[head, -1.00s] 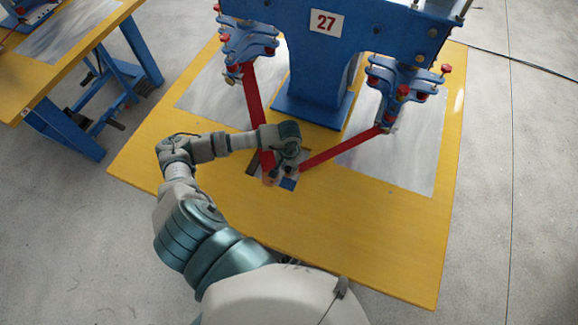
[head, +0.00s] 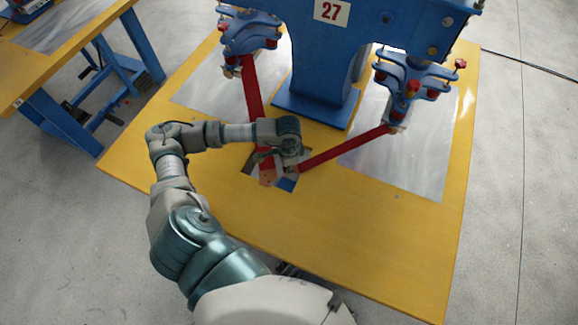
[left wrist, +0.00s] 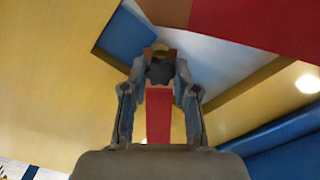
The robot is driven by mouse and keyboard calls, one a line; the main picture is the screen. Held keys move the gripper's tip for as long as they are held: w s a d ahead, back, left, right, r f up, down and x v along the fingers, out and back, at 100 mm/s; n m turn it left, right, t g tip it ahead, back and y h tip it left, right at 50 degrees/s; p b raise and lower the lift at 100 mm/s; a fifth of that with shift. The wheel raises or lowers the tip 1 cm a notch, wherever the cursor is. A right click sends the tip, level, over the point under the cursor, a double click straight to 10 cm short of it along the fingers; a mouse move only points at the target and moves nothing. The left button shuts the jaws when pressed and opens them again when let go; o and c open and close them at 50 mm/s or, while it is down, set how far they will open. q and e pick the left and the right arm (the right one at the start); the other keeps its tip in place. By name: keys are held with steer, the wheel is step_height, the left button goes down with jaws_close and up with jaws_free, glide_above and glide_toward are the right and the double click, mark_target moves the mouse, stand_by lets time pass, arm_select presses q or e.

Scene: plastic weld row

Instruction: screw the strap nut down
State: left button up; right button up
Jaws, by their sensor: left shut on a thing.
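The strap nut (left wrist: 160,70) shows in the left wrist view as a dark, lobed piece between my fingertips. My left gripper (left wrist: 159,78) is shut on it, with one finger on each side. In the head view my left gripper (head: 279,164) points down at the inner ends of two red straps. The left strap (head: 254,95) and the right strap (head: 345,149) meet close to it. A blue block (left wrist: 127,37) and a copper-coloured piece show beside the nut. The nut's underside is hidden. My right gripper is not in view.
A blue machine (head: 330,50) marked 27 stands at the back of the yellow table (head: 365,245), with blue clamp heads (head: 412,80) holding the straps' outer ends. The table's front is clear. Another yellow table (head: 65,40) is at the left.

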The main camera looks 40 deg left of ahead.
arm_select(q)
steer(key=o, duration=0.8)
steer(key=n, duration=0.8)
steer(key=shift+b, duration=0.35)
steer(key=n, duration=0.4)
steer(key=shift+a, duration=0.1)
steer(key=n, duration=0.5)
steer(key=shift+f, duration=0.1)
